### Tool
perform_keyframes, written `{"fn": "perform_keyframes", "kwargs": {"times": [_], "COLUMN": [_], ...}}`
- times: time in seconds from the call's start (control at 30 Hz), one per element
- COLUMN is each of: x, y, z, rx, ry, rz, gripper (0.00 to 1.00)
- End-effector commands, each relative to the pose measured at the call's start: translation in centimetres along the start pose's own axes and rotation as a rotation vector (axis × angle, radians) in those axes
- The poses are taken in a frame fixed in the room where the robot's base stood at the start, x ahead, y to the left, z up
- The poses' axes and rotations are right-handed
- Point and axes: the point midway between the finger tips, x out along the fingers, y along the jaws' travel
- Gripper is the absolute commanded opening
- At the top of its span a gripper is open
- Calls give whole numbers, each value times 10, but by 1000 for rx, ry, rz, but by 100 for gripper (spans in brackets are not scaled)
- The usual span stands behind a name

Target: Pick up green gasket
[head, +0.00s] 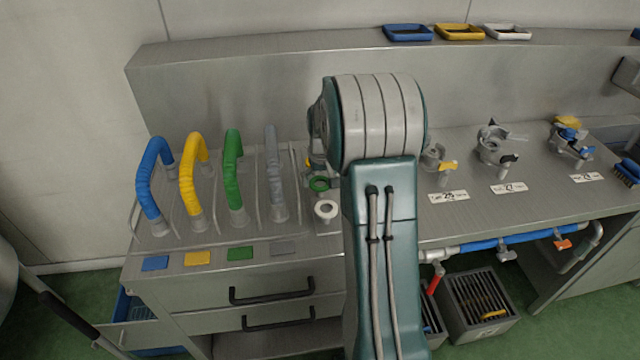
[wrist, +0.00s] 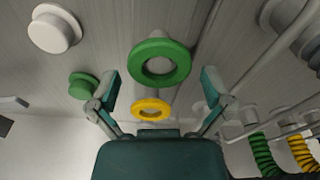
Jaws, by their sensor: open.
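The green gasket, a flat ring (wrist: 138,61), lies ahead of my gripper in the wrist view. In the head view the green ring (head: 320,190) shows just left of my arm. My gripper (wrist: 161,75) is open, with one finger on each side and nothing held between them. The green ring appears between and beyond the fingertips, apart from both. A yellow ring (wrist: 152,117) shows below it in the wrist view, also between the fingers. In the head view my gripper is hidden behind my arm.
A white ring (head: 326,203) sits close to the green one. A small green disc (wrist: 83,86) is left of my left finger. Blue (head: 145,185), yellow (head: 186,180), green (head: 232,175) and grey hoses (head: 274,180) stand to the left. Valve fittings (head: 497,148) stand to the right.

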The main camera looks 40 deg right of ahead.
Motion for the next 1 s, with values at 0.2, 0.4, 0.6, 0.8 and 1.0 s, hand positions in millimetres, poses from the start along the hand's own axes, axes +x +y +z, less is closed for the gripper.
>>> {"fn": "perform_keyframes", "kwargs": {"times": [0.2, 0.4, 0.6, 0.8, 1.0], "x": [0, 0, 0, -7, -33], "y": [0, 0, 0, 0, 0], "z": [0, 0, 0, -1, -4], "rx": [0, 0, 0, 0, 0], "ry": [0, 0, -1, 0, 1], "rz": [0, 0, 0, 1, 3], "gripper": [73, 52, 52, 52, 52]}}
